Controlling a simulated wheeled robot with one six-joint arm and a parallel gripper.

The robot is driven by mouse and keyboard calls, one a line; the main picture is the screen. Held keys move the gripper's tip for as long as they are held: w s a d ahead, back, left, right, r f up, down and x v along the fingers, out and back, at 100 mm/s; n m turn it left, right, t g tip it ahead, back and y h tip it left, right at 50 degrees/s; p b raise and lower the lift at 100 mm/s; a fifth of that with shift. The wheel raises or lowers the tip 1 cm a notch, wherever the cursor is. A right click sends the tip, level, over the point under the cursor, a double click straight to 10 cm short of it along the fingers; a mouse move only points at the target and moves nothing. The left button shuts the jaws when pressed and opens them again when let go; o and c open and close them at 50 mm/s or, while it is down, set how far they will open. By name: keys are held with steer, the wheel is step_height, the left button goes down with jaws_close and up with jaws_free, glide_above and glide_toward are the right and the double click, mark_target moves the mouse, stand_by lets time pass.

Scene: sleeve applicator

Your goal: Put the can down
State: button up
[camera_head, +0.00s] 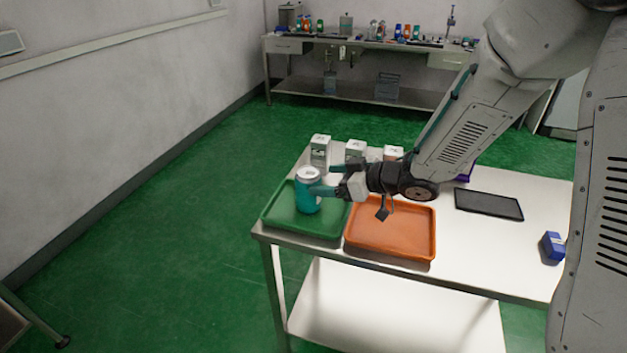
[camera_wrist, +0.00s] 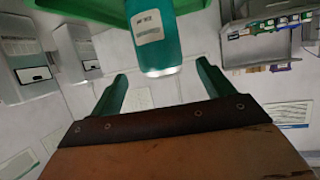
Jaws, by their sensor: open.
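The teal can (camera_head: 308,198) with a pale top stands upright in the green tray (camera_head: 277,221) at the left end of the table. In the wrist view the can (camera_wrist: 153,30) shows a white label and a silvery end, with the green tray (camera_wrist: 75,5) behind it. My gripper (camera_head: 325,181) reaches in from the right, its fingers beside the can. In the wrist view my gripper (camera_wrist: 162,80) is open, its two green fingers spread apart with the can just ahead of their tips. Whether a finger touches the can is unclear.
An orange tray (camera_head: 398,253) lies right of the green tray, under my arm. Several white boxes (camera_head: 320,150) stand along the table's back edge. A dark tablet (camera_head: 488,204) and a blue box (camera_head: 552,247) are on the right. A cluttered bench (camera_head: 350,45) stands far behind.

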steer(key=s+d+r+m+t+h, duration=0.1)
steer(key=s+d+r+m+h, duration=0.1)
steer(key=d+r+h, duration=0.35)
steer(key=s+d+r+m+t+h, duration=0.1)
steer(key=s+d+r+m+h, duration=0.15)
steer(key=d, duration=0.65)
steer(key=s+d+r+m+t+h, duration=0.1)
steer(key=d+r+m+h, duration=0.25)
steer(key=d, duration=0.35)
steer(key=s+r+m+g, duration=0.1)
steer(key=s+m+g, duration=0.2)
steer(key=s, duration=2.4)
steer(key=g, duration=0.5)
steer(key=shift+a+r+m+g, duration=0.4)
steer(key=shift+w, duration=0.1)
